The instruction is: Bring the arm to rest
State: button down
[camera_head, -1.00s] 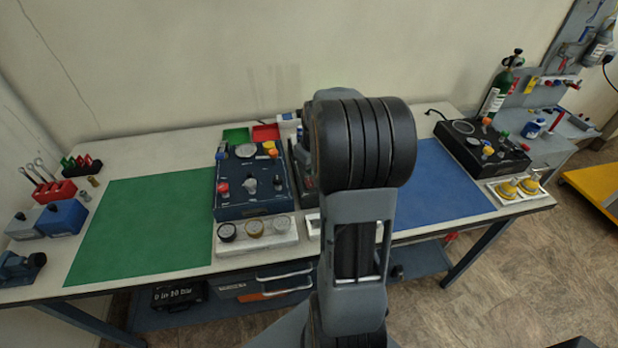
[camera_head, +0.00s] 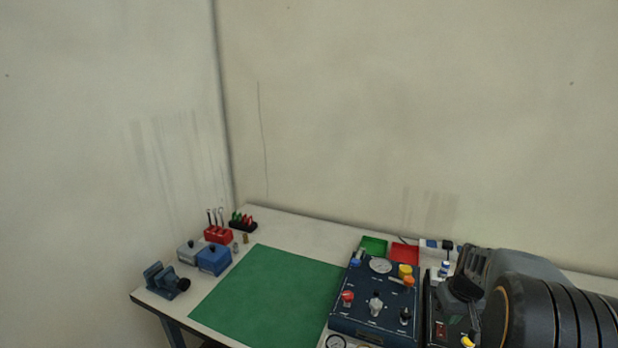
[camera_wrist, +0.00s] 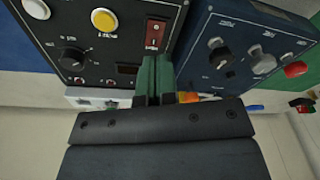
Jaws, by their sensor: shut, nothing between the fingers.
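My arm (camera_head: 545,305) shows at the lower right of the head view, in front of part of the bench. My gripper (camera_wrist: 156,75) shows in the wrist view with its two green fingers together and nothing between them. The fingers appear over the gap between a black panel (camera_wrist: 105,50) and a blue panel (camera_wrist: 235,45). I cannot tell whether they touch either panel. In the head view my gripper is hidden or out of frame.
The blue panel (camera_head: 360,320) and green mat (camera_head: 265,295) lie on the bench. A vise (camera_head: 165,280), a blue box (camera_head: 213,260), a red tool holder (camera_head: 218,235) and red (camera_head: 404,253) and green (camera_head: 373,246) trays stand around them. Walls close the back and left.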

jog(key=shift+s+a+f+m, duration=0.25)
jog(key=shift+s+a+m, duration=0.45)
jog(key=shift+s, duration=0.3)
jog(key=s+a+r+n+t, duration=0.1)
jog(key=s+a+r, duration=0.3)
jog(key=a, duration=0.5)
jog(key=s+a+r+n+t, duration=0.1)
jog(key=s+a+r, duration=0.3)
jog(key=a, duration=0.5)
jog(key=shift+s+a+t, duration=0.3)
jog(key=shift+s+t, duration=0.1)
jog(key=shift+s, duration=0.35)
